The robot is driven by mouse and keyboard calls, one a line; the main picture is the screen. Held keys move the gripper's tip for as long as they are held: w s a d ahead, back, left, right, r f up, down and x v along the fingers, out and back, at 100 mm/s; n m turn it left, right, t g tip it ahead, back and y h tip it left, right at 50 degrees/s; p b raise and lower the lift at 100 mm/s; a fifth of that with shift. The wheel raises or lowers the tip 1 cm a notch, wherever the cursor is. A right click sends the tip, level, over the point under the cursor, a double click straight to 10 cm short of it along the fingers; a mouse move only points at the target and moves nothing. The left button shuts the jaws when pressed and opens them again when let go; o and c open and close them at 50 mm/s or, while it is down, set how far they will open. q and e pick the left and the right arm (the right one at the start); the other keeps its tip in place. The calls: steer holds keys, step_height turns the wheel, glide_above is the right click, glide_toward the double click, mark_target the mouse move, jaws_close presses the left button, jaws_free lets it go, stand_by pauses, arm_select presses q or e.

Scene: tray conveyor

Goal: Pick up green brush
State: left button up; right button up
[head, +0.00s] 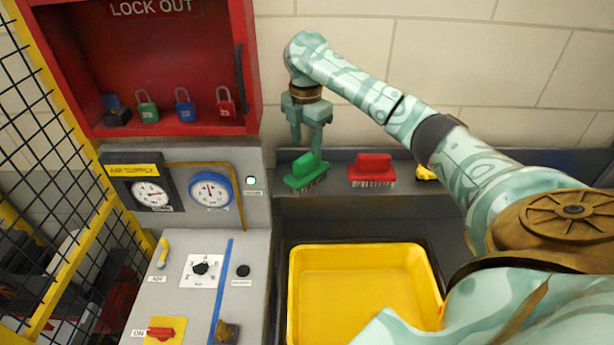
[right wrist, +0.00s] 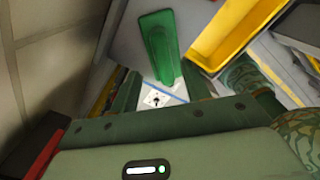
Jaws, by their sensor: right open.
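The green brush (head: 304,171) lies on the grey ledge against the wall, bristles down and set at an angle. My right gripper (head: 306,145) hangs over it with its fingers pointing down, open and holding nothing. The fingertips are close to the handle; whether they touch it I cannot tell. In the right wrist view the green brush (right wrist: 158,45) shows ahead of the open right gripper (right wrist: 160,78), roughly in line with the gap between its fingers. My left gripper is not in view.
A red brush (head: 371,168) sits to the right on the ledge (head: 335,182), and a yellow item (head: 425,173) is partly behind my arm. A yellow tray (head: 360,290) lies below. A control panel (head: 205,250) and a red lockout box (head: 170,65) stand left.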

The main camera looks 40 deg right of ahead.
mark_target(307, 155)
steer(key=f, duration=0.1)
steer(key=f+b, duration=0.1)
steer(key=f, duration=0.1)
steer(key=f+b, duration=0.1)
steer(key=shift+s+f, duration=0.25)
steer(key=shift+s, duration=0.05)
steer(key=shift+f, duration=0.4)
steer(key=shift+r, duration=0.1)
jaws_close()
steer(key=shift+r, duration=0.1)
